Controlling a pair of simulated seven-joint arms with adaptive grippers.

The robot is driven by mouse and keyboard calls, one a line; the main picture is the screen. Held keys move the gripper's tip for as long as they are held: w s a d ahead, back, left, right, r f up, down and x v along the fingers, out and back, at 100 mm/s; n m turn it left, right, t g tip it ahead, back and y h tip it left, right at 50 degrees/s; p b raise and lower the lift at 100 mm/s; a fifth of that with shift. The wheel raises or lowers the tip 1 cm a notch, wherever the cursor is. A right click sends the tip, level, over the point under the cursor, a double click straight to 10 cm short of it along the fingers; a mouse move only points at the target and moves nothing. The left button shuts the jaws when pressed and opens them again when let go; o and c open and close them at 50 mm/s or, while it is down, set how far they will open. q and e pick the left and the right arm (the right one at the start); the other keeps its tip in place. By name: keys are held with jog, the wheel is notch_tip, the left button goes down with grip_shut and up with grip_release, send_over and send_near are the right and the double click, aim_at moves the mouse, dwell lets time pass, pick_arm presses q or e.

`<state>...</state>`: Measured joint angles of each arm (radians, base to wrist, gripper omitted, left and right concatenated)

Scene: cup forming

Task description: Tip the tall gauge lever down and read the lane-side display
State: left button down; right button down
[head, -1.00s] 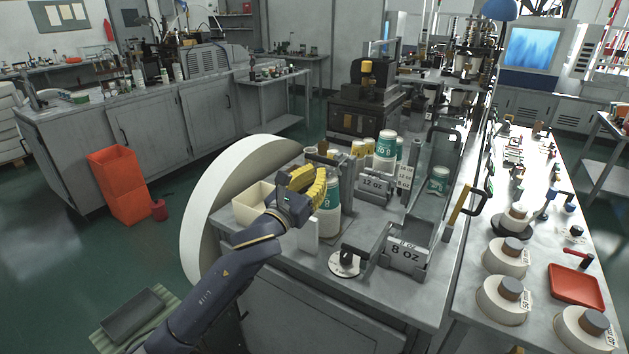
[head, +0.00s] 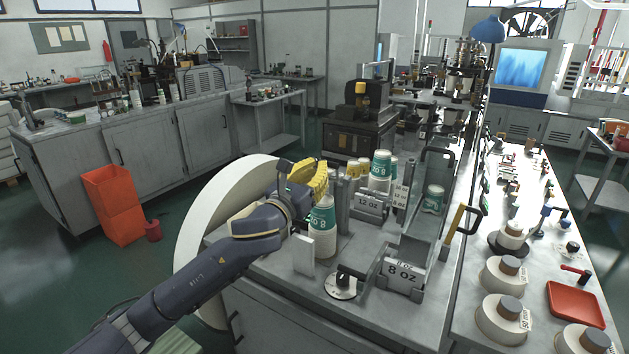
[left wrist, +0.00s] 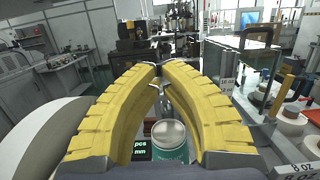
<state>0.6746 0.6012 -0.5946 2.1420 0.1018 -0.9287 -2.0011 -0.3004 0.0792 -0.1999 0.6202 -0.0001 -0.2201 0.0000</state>
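My left gripper (head: 318,178) is above the left part of the bench, its yellow fingers beside and above a white-and-teal cup stack (head: 322,225). In the left wrist view the fingertips (left wrist: 160,66) meet or nearly meet. A thin silver piece (left wrist: 159,90), possibly the gauge lever, shows behind and between the curved fingers; I cannot tell whether they touch it. Below it is the cup stack's round top (left wrist: 170,135). A dark display (left wrist: 140,146) reading "pcs" and "mm" is partly covered by the left finger. My right gripper is out of view.
A 12 OZ sign (head: 367,202) and an 8 OZ sign (head: 402,273) stand on the bench. A dial (head: 341,286) lies near the front edge. A large white wheel (head: 195,235) flanks the bench's left side. White spools (head: 500,318) and a red tray (head: 575,304) are at right.

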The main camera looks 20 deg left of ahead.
pick_arm(q)
jog(key=shift+w+r, duration=0.15)
jog(key=shift+r, duration=0.1)
jog(key=shift+f, duration=0.1)
